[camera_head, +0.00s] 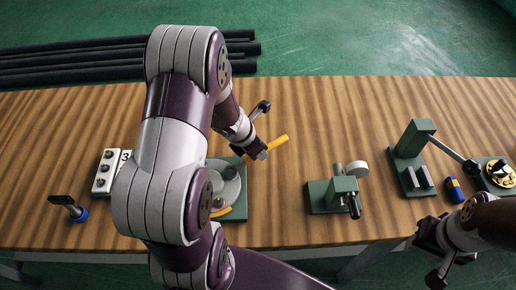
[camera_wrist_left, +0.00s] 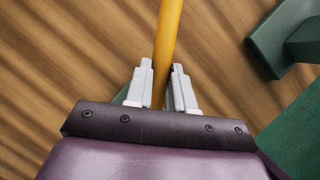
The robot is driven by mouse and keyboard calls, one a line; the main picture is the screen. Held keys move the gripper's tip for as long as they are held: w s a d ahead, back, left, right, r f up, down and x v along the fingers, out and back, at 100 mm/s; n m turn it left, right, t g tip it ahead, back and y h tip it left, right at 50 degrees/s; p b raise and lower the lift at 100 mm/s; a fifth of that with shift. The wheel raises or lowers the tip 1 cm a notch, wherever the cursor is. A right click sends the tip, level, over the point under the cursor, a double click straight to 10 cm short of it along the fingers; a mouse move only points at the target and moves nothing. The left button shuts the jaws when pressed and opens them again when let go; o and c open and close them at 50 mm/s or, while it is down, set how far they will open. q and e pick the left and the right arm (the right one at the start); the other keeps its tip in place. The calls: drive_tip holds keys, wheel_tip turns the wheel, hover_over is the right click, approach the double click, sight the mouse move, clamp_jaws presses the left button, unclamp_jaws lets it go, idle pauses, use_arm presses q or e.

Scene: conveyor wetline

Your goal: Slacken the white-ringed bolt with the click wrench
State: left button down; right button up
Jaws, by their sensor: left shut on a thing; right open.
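My left gripper (camera_head: 258,152) is shut on a yellow-orange bar (camera_head: 275,145), apparently the click wrench's handle, above the middle of the table. In the left wrist view the bar (camera_wrist_left: 168,40) runs up from between the two pale fingers (camera_wrist_left: 160,88). The wrench's head cannot be made out. A green plate (camera_head: 238,213) with a grey round flange (camera_head: 231,186) lies left of this gripper, with bolts on it and a yellow arc mark. My left arm hides much of it, and no white ring can be made out. My right gripper (camera_head: 437,262) is open and empty at the front right.
A white numbered block (camera_head: 104,173) and a blue-and-black tool (camera_head: 70,208) are at left. A green vise-like fixture (camera_head: 330,190) stands right of centre. The back table is clear.

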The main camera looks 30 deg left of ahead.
use_arm(q)
drive_tip(key=shift+r+p, duration=0.85)
drive_tip(key=shift+r, duration=0.15)
idle(0.9)
wheel_tip(320, 180, up, 5)
drive_tip(key=p, duration=0.5)
drive_tip(key=shift+r, duration=0.15)
drive_tip(key=shift+f, duration=0.2)
